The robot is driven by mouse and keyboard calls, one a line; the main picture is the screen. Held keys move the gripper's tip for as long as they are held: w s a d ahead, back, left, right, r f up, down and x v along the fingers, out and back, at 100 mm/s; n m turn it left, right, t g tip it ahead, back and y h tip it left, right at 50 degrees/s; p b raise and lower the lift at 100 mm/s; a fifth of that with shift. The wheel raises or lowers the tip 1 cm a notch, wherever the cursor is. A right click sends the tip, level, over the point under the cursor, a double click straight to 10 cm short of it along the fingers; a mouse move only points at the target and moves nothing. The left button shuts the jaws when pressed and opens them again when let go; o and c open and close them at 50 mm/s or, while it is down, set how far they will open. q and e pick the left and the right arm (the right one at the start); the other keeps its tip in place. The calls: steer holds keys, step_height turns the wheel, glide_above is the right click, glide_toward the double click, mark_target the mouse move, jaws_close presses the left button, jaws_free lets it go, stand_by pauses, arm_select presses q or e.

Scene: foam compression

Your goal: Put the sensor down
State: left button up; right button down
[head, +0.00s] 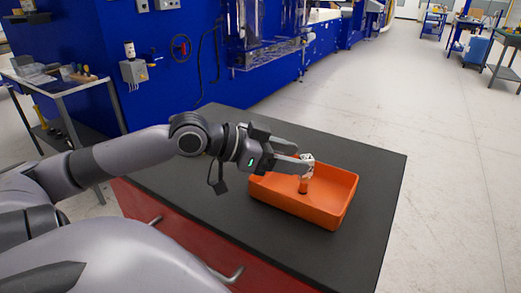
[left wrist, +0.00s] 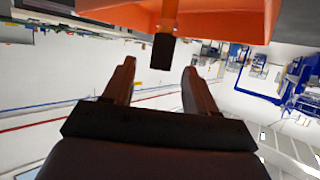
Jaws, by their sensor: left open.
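The sensor (head: 304,184) is a small upright piece with an orange body, a dark lower end and a pale top, inside the orange tray (head: 344,205). Whether its base touches the tray floor is unclear. My left gripper (head: 303,159) reaches over the tray from the left, with its fingers at the sensor's upper part. In the left wrist view the two fingers (left wrist: 158,75) stand apart, with a gap between them. An orange piece with a dark end (left wrist: 163,50), likely the sensor, shows just beyond the fingertips, below the tray (left wrist: 110,15). My right gripper is not in view.
The tray stands on a dark tabletop (head: 372,165) with a red front (head: 165,230). The tabletop is clear around the tray. A side table (head: 60,85) with small items stands at the left. Blue machinery (head: 90,40) is behind, and open floor (head: 450,150) lies at right.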

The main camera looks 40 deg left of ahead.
arm_select(q)
steer(key=shift+p+v, duration=0.35)
steer(key=shift+v, duration=2.7)
steer(key=shift+s+f, duration=0.1)
